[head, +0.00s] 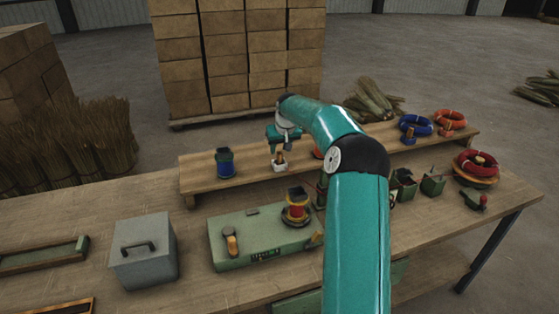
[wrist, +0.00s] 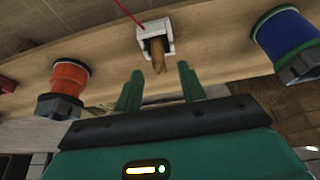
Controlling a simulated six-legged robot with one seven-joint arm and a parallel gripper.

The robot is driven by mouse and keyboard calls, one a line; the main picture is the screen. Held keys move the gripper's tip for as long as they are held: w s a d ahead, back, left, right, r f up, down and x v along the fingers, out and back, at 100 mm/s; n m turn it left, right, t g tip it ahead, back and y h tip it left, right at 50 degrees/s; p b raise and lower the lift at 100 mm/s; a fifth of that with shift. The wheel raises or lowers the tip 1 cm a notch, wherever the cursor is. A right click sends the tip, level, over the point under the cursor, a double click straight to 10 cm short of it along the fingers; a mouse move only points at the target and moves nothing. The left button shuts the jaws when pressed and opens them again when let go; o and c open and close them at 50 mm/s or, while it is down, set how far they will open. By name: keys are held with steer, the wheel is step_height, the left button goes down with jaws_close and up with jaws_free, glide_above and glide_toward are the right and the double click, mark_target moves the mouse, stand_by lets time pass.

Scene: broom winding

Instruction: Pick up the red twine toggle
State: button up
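The toggle is a small wooden peg (wrist: 158,56) seated in a white holder (wrist: 142,38) on the raised wooden shelf; a red twine (wrist: 124,12) runs to the holder from the upper left in the wrist view. In the head view the wooden toggle (head: 280,157) stands in the white holder (head: 279,167), just below my gripper (head: 281,143). In the wrist view my gripper (wrist: 159,88) has its two green fingers spread, with nothing between them. The toggle lies ahead of the fingertips, roughly in line with the gap, apart from them.
A blue spool (head: 225,163) stands left of the holder on the shelf, and an orange spool (wrist: 70,78) stands on its other side. A green winding fixture (head: 260,240) and a grey box (head: 144,252) occupy the bench in front. My arm hides part of the shelf.

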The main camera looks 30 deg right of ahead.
mark_target(280, 152)
steer(key=x, duration=0.3)
steer(key=shift+f, duration=0.3)
jaws_close()
steer(key=shift+r, duration=0.1)
steer(key=shift+r, duration=0.45)
step_height(280, 152, up, 2)
steer(key=shift+r, duration=0.15)
steer(key=s+a+r, duration=0.3)
steer(key=s+r, duration=0.1)
steer(key=s, duration=0.6)
steer(key=s+a+r, duration=0.4)
steer(key=s+r, duration=0.1)
steer(key=s, duration=0.6)
steer(key=shift+s+r, duration=0.25)
steer(key=shift+r, duration=0.1)
